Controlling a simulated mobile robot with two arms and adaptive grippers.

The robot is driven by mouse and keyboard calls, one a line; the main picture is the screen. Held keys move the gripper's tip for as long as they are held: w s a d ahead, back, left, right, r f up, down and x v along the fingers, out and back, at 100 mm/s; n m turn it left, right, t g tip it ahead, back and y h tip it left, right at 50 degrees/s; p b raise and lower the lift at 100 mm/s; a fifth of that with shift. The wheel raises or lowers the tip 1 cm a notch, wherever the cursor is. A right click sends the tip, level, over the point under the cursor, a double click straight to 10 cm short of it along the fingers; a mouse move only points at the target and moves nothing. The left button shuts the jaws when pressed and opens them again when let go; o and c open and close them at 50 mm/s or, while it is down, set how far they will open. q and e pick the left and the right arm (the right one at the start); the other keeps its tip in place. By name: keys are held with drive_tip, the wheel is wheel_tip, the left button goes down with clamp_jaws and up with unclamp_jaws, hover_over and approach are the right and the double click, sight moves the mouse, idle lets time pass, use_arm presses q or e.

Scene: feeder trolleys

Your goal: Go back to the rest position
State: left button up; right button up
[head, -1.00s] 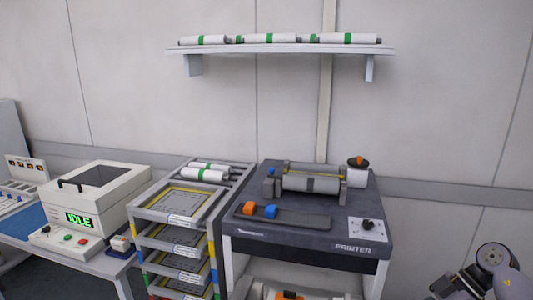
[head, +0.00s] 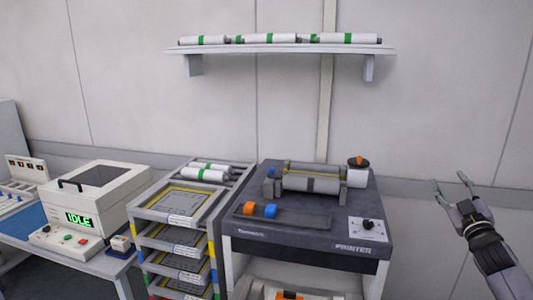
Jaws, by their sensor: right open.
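My right gripper (head: 450,189) shows at the right side of the head view. Its two fingers point up and stand apart, with nothing between them. It is in front of the bare wall, to the right of the printer (head: 290,238), and touches nothing that I can see. My left gripper is not in the head view.
A feeder trolley (head: 183,217) with stacked trays stands left of the printer. A white machine reading IDLE (head: 100,193) sits on a table further left. A wall shelf (head: 280,49) holds several white rolls with green bands. The space right of the printer is free.

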wheel_tip(320, 180, down, 23)
drive_tip(key=s+m+g+h, duration=0.1)
drive_tip(key=m+g+h, duration=0.1)
drive_tip(key=g, duration=0.4)
drive_tip(key=s+a+f+g, duration=0.2)
drive_tip(key=s+f, duration=0.3)
drive_tip(key=f, duration=0.4)
drive_tip(key=s+a+f+m+g+y, duration=0.15)
drive_tip(key=s+f, duration=0.25)
drive_tip(key=f, duration=0.6)
drive_tip(key=s+a+f+n+g, duration=0.1)
drive_tip(key=s+a+f, duration=0.1)
drive_tip(key=s+f, duration=0.5)
drive_tip(key=s+a+f+m+g+y, duration=0.1)
drive_tip(key=s+a+f+g, duration=0.3)
drive_tip(key=s+f, duration=0.7)
drive_tip(key=s+a+f+g, duration=0.2)
drive_tip(key=s+a+f, duration=0.4)
drive_tip(key=s+f, duration=0.45)
drive_tip(key=s+a+f+g, duration=0.2)
drive_tip(key=s+a, duration=0.3)
drive_tip(key=s, duration=0.7)
drive_tip(key=s+a+f+g+y, duration=0.1)
drive_tip(key=s+a+f, duration=0.4)
drive_tip(key=s, duration=0.8)
drive_tip(key=shift+s+f+g, duration=0.3)
drive_tip(key=shift+g, duration=0.15)
